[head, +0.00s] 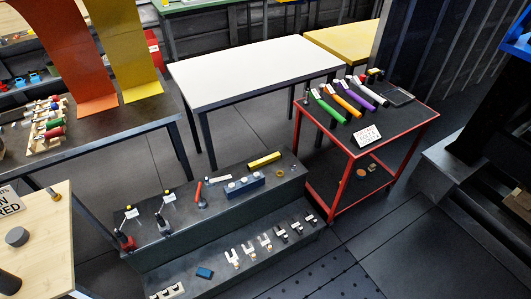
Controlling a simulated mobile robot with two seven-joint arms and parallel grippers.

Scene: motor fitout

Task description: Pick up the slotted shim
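Several small fork-shaped pieces with an open slot, which look like slotted shims (249,250), lie in a row on the lower step of a dark two-step bench. The nearer ones are pale with yellowish ends. Darker pieces (296,227) continue the row to the right, and their shape is too small to tell. I cannot tell which single piece is the shim meant. Neither of my grippers shows in the head view.
The dark bench (210,224) also carries a blue block (244,185), a yellow bar (264,160) and a small blue piece (204,273). A red cart (346,163) with colored-handled tools stands behind right. A white table (250,72) is bare. Floor at lower right is clear.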

